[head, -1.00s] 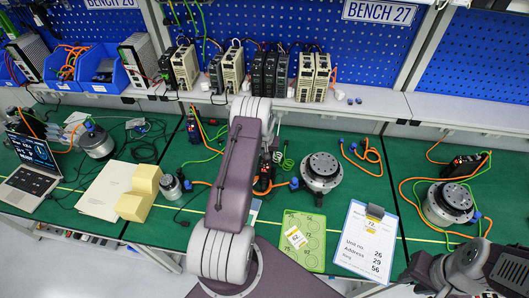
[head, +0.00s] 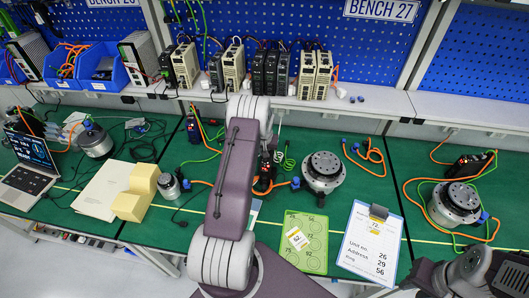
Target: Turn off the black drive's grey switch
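Several black drives show in the head view. Black modules (head: 270,72) stand among beige ones on the back shelf. On the green bench, a black unit with cables (head: 470,163) stands at the right, and another (head: 193,127) stands left of the middle. A further dark unit (head: 264,178) is partly hidden behind my purple arm. The grey switch is too small to make out, so I cannot tell which drive has it. My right gripper (head: 432,275) is at the lower right, near the bench's front edge, apart from the drives. Its fingertips are unclear. My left gripper is not visible.
Round motors (head: 323,168) and (head: 455,201) stand on the bench with orange and green cables. A clipboard (head: 365,258), green card (head: 314,250), yellow block (head: 130,207) and laptop (head: 25,182) lie near the front. My purple arm covers the middle.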

